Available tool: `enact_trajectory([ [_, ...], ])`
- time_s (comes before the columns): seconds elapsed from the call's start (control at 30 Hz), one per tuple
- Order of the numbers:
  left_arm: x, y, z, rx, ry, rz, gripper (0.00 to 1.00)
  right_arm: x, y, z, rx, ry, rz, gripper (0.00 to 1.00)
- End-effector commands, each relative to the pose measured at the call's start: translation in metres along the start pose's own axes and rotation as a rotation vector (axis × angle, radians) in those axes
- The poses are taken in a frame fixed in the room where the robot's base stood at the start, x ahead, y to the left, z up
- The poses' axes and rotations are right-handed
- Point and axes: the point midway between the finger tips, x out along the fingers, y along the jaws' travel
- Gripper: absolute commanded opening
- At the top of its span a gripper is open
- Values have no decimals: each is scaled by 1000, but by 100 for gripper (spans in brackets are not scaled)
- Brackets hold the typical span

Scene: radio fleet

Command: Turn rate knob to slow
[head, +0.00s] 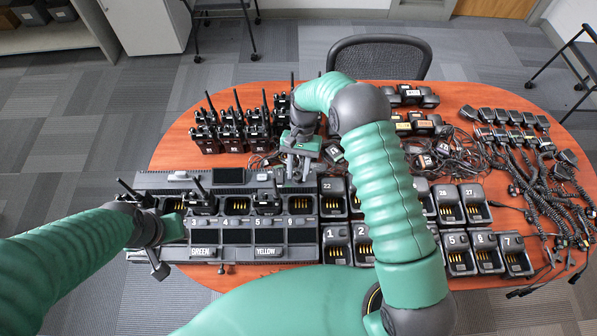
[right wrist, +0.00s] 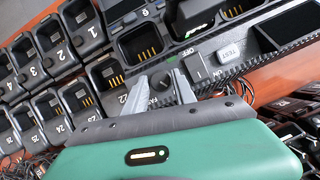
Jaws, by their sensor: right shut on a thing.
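The rate knob (right wrist: 160,88) is a small dark round knob on the grey charger panel, with a partly covered "FA..." label beside it in the right wrist view. My right gripper (right wrist: 161,84) has one silvery finger on each side of the knob and is shut on it. In the head view, my right gripper (head: 301,170) reaches down to the back right of the big charger (head: 150,180) and hides the knob. My left gripper (head: 158,262) hangs at the charger's front left corner; its finger opening is unclear.
An OFF switch and a grey TEST button (right wrist: 229,53) are close to the knob. Radios (head: 205,140) stand behind the charger. Numbered single chargers (head: 336,240) are to its right. Tangled cables (head: 440,155) and corded microphones (head: 520,160) fill the table's right side.

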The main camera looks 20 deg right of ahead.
Motion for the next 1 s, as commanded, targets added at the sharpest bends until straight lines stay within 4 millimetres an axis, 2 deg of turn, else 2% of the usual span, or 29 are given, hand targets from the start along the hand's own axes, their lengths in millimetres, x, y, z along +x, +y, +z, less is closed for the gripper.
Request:
enact_trajectory([
  [0.4,6,0,1,0,0,0,36,-2,-3,-2,-196,10,77,0],
  [0.97,6,0,2,0,0,0,36,-2,-3,-2,-228,10,90,0],
  [1.0,6,0,2,0,0,0,36,-2,-3,-2,-228,10,90,33],
])
